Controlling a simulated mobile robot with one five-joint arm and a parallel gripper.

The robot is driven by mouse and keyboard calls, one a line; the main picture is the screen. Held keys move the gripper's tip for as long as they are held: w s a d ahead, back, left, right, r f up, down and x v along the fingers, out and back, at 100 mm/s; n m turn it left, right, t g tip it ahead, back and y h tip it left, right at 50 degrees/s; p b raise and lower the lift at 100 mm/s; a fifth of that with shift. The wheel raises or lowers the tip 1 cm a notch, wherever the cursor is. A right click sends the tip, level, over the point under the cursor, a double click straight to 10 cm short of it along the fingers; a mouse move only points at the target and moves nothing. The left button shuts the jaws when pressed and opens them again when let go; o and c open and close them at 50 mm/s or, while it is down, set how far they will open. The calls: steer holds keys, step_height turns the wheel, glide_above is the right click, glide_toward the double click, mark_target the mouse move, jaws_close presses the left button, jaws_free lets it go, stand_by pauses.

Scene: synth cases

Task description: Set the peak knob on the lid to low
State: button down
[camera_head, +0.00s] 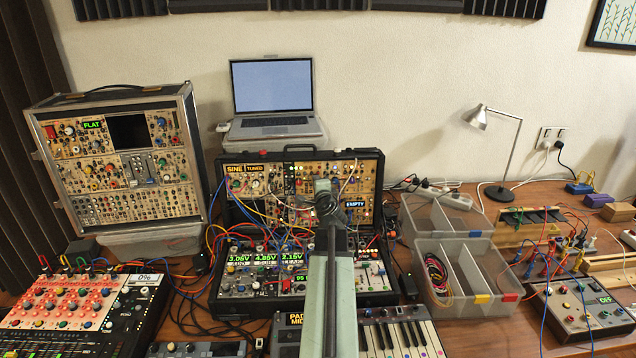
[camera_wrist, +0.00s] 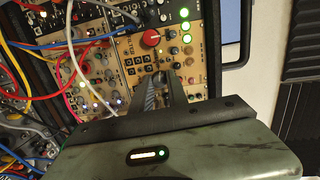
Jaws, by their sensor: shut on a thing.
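The lid (camera_head: 362,170) of the open case stands upright at the middle of the head view, filled with tan panels of knobs, jacks and displays reading SINE, TUNED and EMPTY. My gripper (camera_head: 326,192) is in front of the lid's middle and hides part of it. In the wrist view my gripper (camera_wrist: 165,76) has its fingertips close together at a tan panel (camera_wrist: 132,66), shut on a small knob largely hidden between them. I cannot read its label or pointer. A larger red knob (camera_wrist: 151,37) sits just above the fingertips, beside several green lights (camera_wrist: 186,26).
Patch cables (camera_head: 262,215) in several colours hang across the lid's left and the case below. My arm covers part of the case and the keyboard (camera_head: 400,340). Clear bins (camera_head: 450,262) stand to the right. A laptop (camera_head: 272,88) is behind.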

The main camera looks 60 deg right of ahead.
steer(key=shift+w+a+n, duration=0.1)
steer(key=shift+a+n, duration=0.05)
steer(key=shift+n, duration=0.95)
steer(key=c, duration=1.3)
jaws_free()
